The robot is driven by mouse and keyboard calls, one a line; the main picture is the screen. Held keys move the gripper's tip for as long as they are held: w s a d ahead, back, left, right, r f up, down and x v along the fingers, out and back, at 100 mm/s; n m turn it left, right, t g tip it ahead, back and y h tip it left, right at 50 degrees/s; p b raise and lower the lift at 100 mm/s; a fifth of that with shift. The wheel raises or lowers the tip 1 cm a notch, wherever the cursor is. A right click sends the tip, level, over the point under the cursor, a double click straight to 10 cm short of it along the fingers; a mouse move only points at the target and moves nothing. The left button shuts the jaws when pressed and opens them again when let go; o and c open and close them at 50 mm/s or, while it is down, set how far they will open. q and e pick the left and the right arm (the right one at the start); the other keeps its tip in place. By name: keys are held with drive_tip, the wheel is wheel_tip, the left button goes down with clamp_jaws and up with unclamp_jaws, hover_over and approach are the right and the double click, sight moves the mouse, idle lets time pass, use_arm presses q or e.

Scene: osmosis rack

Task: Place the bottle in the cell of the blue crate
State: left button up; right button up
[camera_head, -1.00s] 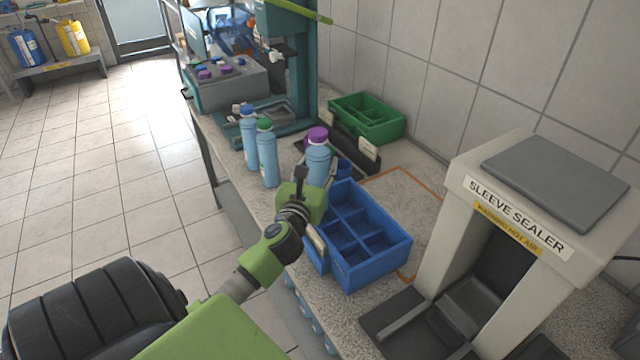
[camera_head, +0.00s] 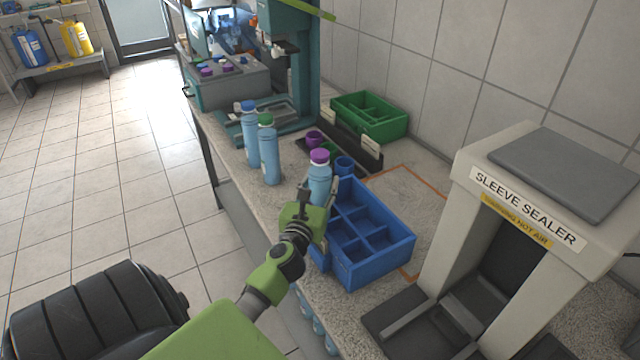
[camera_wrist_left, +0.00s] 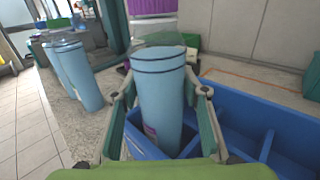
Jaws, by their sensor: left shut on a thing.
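A light blue bottle with a purple cap (camera_head: 319,177) is held by my left gripper (camera_head: 318,196) at the far left corner of the blue crate (camera_head: 382,262). My left gripper is shut on this bottle. In the left wrist view the bottle (camera_wrist_left: 161,100) stands roughly upright between the two fingers, and its lower end is by the crate's cells (camera_wrist_left: 258,128). The bottle's base is hidden, so I cannot tell how deep it sits in a cell. The other visible cells of the crate look empty. My right gripper is in neither view.
Two light blue bottles, one blue-capped (camera_head: 250,135) and one green-capped (camera_head: 268,150), stand on the counter to the left. A green crate (camera_head: 370,116) is behind. A dark holder with cups (camera_head: 343,165) is beyond the blue crate. The sleeve sealer (camera_head: 520,215) stands at right.

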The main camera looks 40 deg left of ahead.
use_arm(q)
drive_tip(key=o, duration=1.6)
drive_tip(key=shift+r, duration=0.15)
drive_tip(key=b+v, duration=0.2)
drive_tip(key=v, duration=0.8)
drive_tip(key=shift+s+d, duration=0.15)
drive_tip(key=shift+s, duration=0.2)
drive_tip(key=shift+s+d, duration=0.3)
drive_tip(key=shift+s, duration=0.3)
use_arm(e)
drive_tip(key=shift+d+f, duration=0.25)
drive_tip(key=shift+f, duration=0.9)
